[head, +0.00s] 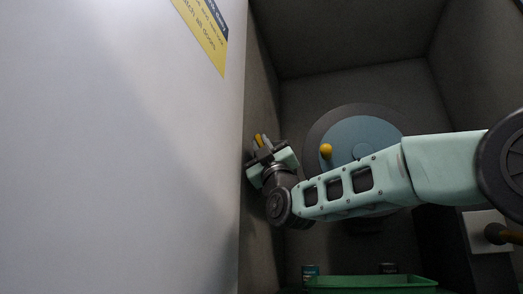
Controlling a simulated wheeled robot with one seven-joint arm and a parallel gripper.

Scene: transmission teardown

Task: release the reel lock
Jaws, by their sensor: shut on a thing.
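My gripper (258,153) is at the left inner wall of a dark bay, left of the reel. Its jaws are shut on a small yellow handle (259,138), which looks like the reel lock; only its tip shows above the fingers. The handle's base and mount are hidden by my gripper. The reel (372,129) is a round blue disc with a darker rim on the back wall, with a yellow knob (326,149) on its left part. My arm covers the lower part of the reel.
A large white panel (120,150) with a yellow sign (207,30) fills the left. A green tray (370,285) is at the bottom, with small cans (310,271) by its back edge. The upper bay is clear.

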